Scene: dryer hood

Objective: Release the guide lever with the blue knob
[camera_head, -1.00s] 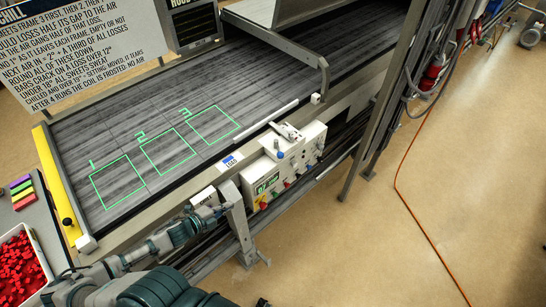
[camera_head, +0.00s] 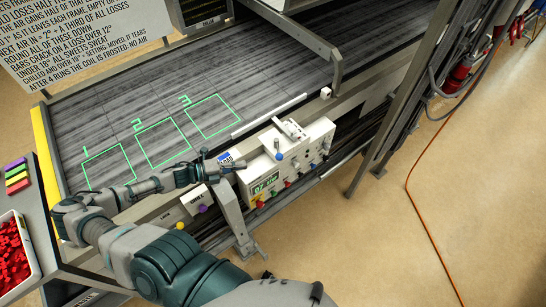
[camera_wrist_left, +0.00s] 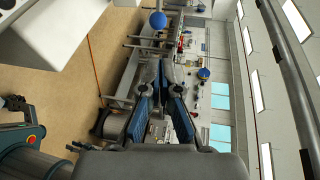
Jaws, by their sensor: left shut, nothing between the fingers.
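The blue knob (camera_head: 279,156) hangs at the near end of a pale lever (camera_head: 291,130) on top of the white control box (camera_head: 290,160). My left gripper (camera_head: 238,167) is shut and empty, just left of the control box, above the near edge of the conveyor. A gap remains between it and the blue knob. In the left wrist view the closed fingers (camera_wrist_left: 158,68) point ahead. Two blue balls show there, one above the fingers (camera_wrist_left: 158,20) and one to the right (camera_wrist_left: 203,73); I cannot tell which is the lever's knob. My right gripper is out of view.
The box front carries a green display (camera_head: 265,184) and several coloured knobs. A small white box with a purple knob (camera_head: 203,209) and a grey post (camera_head: 232,215) stand left of it. A metal frame post (camera_head: 400,95) stands right. The conveyor (camera_head: 120,125) has three green outlines.

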